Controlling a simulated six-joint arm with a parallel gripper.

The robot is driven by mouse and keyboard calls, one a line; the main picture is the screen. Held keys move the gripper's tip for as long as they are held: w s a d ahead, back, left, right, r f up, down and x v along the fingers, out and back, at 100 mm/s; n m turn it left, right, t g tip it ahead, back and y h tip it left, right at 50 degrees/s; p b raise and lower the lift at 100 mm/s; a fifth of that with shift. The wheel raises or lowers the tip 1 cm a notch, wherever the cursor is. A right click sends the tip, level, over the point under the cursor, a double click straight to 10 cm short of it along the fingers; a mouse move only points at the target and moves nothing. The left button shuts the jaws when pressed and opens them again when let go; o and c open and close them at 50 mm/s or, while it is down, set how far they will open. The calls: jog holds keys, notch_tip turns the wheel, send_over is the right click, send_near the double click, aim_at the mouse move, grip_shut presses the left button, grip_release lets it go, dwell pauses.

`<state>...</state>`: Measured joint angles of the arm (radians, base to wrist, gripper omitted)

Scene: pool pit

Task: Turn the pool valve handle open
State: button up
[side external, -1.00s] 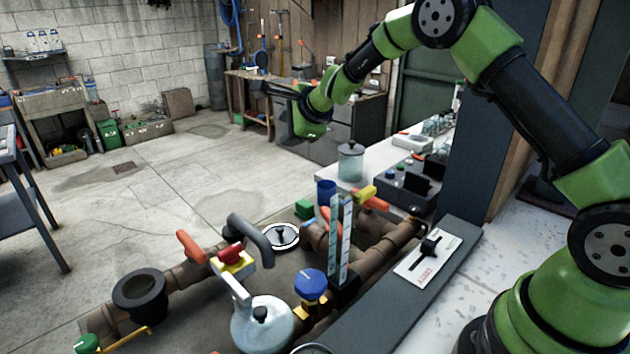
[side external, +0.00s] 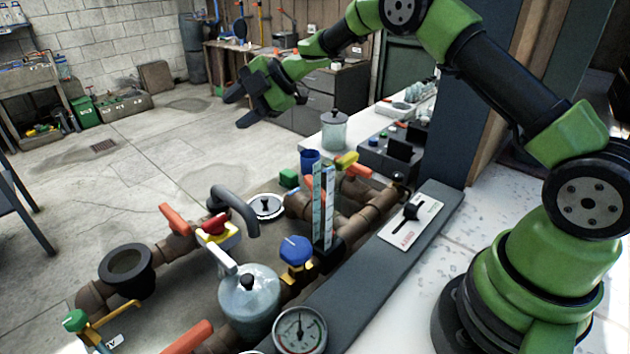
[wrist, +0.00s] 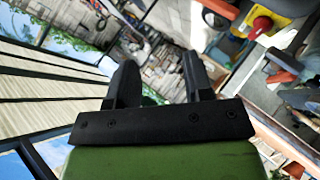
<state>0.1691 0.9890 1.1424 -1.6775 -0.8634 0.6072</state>
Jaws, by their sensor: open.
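Several valve handles sit on the brown pipework in the side view; I cannot tell which is the pool valve handle. They include an orange handle (side external: 174,219) on the left pipe, a red knob on a yellow body (side external: 217,230), a blue knob (side external: 296,250), a yellow handle (side external: 346,161) at the back and a green-tipped yellow lever (side external: 97,333) at front left. My gripper (side external: 238,110) is open and empty, high above and behind the pipework, fingers toward the left. In the wrist view its fingers (wrist: 159,65) are apart, with the red knob (wrist: 262,24) at upper right.
A grey curved pipe (side external: 236,207), clear upright tubes (side external: 324,205), a domed vessel (side external: 248,302) and a pressure gauge (side external: 300,330) stand among the valves. A lidded jar (side external: 334,130) stands on the ledge behind. The concrete floor (side external: 130,190) at left is mostly clear.

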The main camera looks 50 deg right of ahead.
jog(key=s+d+f+n+g+h, duration=0.75)
jog(key=s+d+n, duration=0.2)
jog(key=n, duration=0.25)
jog(key=shift+g, duration=0.35)
jog(key=f, duration=1)
jog(key=shift+w+d, duration=0.2)
jog(key=shift+d, duration=0.1)
jog(key=shift+c, duration=0.2)
